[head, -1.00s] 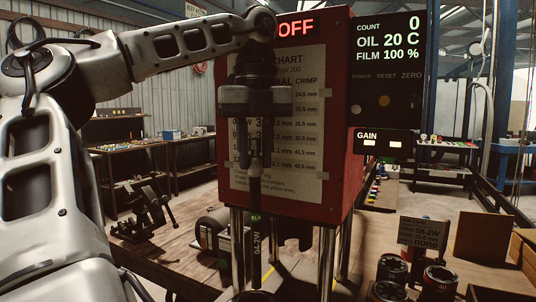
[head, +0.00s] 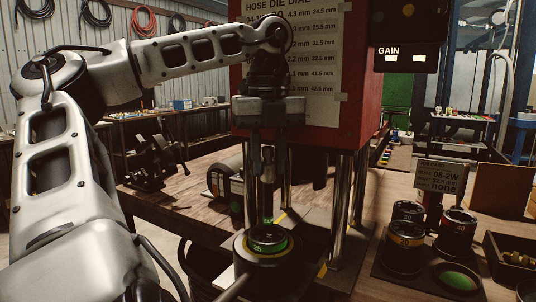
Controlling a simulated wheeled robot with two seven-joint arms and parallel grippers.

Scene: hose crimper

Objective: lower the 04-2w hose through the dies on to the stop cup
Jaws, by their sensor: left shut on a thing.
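My left gripper (head: 266,160) comes down in front of the red crimper and is shut on the dark 04-2w hose (head: 267,203). The hose hangs upright below the fingers. Its lower part goes out of sight at the die ring (head: 262,249), which has a green band marked 25, and appears to be inside it. The hose's lower end and the stop cup are hidden, so I cannot tell whether they touch. My right gripper is not in view.
The red crimper head (head: 350,110) stands on bright metal posts (head: 338,210) close around the dies. Other die sets (head: 404,250) stand on a tray at the right by a small sign (head: 438,176). A bench vise (head: 150,165) is at the left.

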